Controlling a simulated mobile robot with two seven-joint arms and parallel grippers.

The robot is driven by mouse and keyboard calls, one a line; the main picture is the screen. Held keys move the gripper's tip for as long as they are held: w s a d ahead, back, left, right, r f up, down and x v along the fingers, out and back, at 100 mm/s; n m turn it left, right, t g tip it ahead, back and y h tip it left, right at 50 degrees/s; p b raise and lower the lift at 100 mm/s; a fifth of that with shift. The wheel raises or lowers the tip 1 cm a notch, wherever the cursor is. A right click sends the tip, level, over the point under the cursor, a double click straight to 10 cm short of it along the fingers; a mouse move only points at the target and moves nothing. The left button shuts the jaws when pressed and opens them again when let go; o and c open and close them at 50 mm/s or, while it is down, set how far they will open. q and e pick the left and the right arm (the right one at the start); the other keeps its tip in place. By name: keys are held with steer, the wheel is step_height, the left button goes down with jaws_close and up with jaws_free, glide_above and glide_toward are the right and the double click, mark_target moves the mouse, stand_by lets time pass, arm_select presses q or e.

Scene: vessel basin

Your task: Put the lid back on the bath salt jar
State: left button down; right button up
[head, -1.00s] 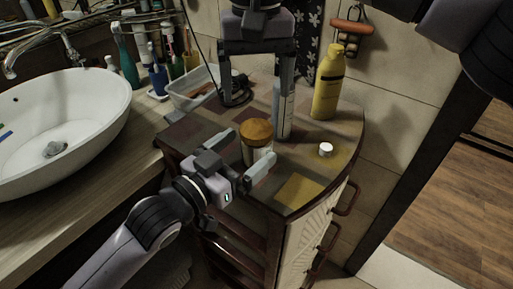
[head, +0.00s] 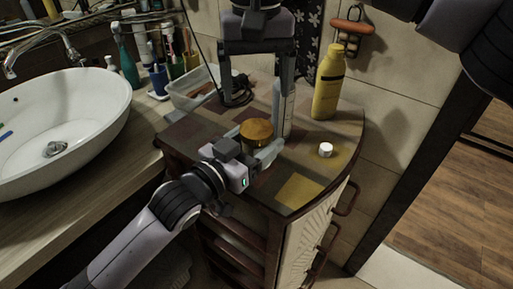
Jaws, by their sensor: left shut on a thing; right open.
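The bath salt jar (head: 257,146) stands on the corner cabinet top. A round brown top, apparently the lid (head: 257,129), covers its mouth; I cannot tell whether it is fully seated. My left gripper (head: 257,149) reaches in low from the left and is shut on the jar's body, hiding much of its lower front. My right gripper (head: 261,112) points down from above, just behind the jar. Its fingers are wide apart, with nothing visibly held between them.
A yellow bottle (head: 328,84) stands behind right, with a small white cap (head: 325,150) in front of it. A flat yellow square (head: 299,191) lies near the front edge. A pale tray (head: 190,92) is at the back left, near the basin (head: 62,120).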

mark_target(256, 128)
steer(key=m, duration=0.4)
steer(key=shift+m, duration=0.3)
steer(key=m, duration=0.4)
steer(key=shift+m, duration=0.4)
steer(key=m, duration=0.8)
steer(key=shift+m, duration=0.3)
steer(key=shift+f, duration=4.05)
